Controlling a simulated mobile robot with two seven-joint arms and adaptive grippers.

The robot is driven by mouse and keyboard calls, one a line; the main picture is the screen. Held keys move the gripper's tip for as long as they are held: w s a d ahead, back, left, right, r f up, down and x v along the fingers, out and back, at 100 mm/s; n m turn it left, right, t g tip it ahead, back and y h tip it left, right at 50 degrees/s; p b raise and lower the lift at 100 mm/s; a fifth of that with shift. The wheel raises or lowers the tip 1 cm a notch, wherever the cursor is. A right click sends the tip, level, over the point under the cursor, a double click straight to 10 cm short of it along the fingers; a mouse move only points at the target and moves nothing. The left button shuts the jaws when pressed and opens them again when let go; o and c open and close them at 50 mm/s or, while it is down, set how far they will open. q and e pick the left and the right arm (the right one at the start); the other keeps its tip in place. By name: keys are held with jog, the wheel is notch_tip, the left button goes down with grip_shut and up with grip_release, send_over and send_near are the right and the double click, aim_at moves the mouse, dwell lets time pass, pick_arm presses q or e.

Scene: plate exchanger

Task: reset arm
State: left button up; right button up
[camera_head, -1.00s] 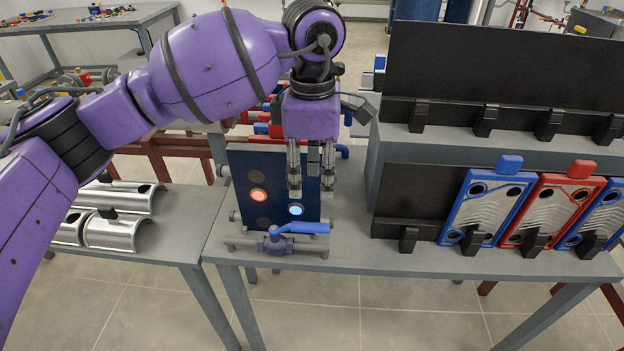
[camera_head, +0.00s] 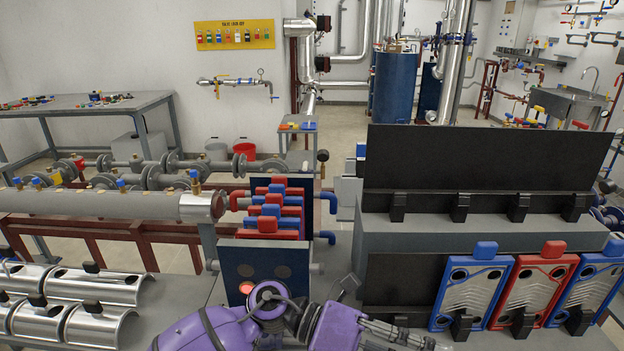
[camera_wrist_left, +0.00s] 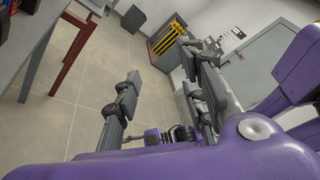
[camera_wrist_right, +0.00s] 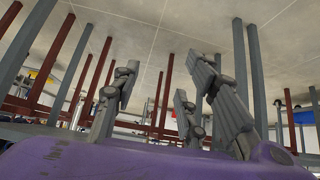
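My purple left arm (camera_head: 330,328) lies low along the bottom edge of the head view, in front of the dark blue plate exchanger. Its grey gripper (camera_head: 405,338) points right at the bottom edge. In the left wrist view the left gripper's fingers (camera_wrist_left: 157,72) are spread apart with only floor and far furniture between them. My right gripper is outside the head view. In the right wrist view its fingers (camera_wrist_right: 160,72) are spread and empty. The exchanger's front panel (camera_head: 262,262) stands upright, with an orange-red lit port (camera_head: 246,287) partly hidden by my arm.
Blue (camera_head: 472,283) and red (camera_head: 541,284) plates stand in a black rack at right. Silver half-shells (camera_head: 95,284) lie on the left table. Open floor shows in the left wrist view.

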pick_arm(q)
jog(key=w+a+n+t+h+p, duration=0.2)
jog(key=w+a+n+t+h, duration=0.35)
jog(key=n+t, duration=1.25)
jog(key=w+a+f+n+t+y+p, duration=0.1)
jog(key=a+f+n+t+y, duration=0.4)
jog(key=a+f+n+y, duration=1)
jog(key=s+a+f+n+g+y, duration=0.2)
jog(key=s+a+f+n, duration=0.2)
jog(key=s, duration=0.4)
jog(key=s+a+f+n+g+y+p, duration=0.1)
jog(key=s+a+f+n+g+y, duration=0.1)
jog(key=s+a+f+n, duration=0.3)
jog(key=s+a+f+n+g+y, duration=0.2)
jog(key=s+a+f+n+g, duration=0.2)
jog(key=s+f, duration=0.4)
jog(key=s+a, duration=0.1)
jog(key=s, duration=0.2)
jog(key=shift+a+n+p, duration=0.25)
jog(key=shift+n+p, duration=0.05)
jog(key=shift+p, duration=0.05)
pick_arm(e)
jog(key=r, duration=0.1)
jog(key=w+r, duration=0.1)
jog(key=r, duration=0.3)
jog(key=shift+w+a+r, duration=0.1)
jog(key=shift+w+a, duration=0.2)
jog(key=shift+w, duration=0.05)
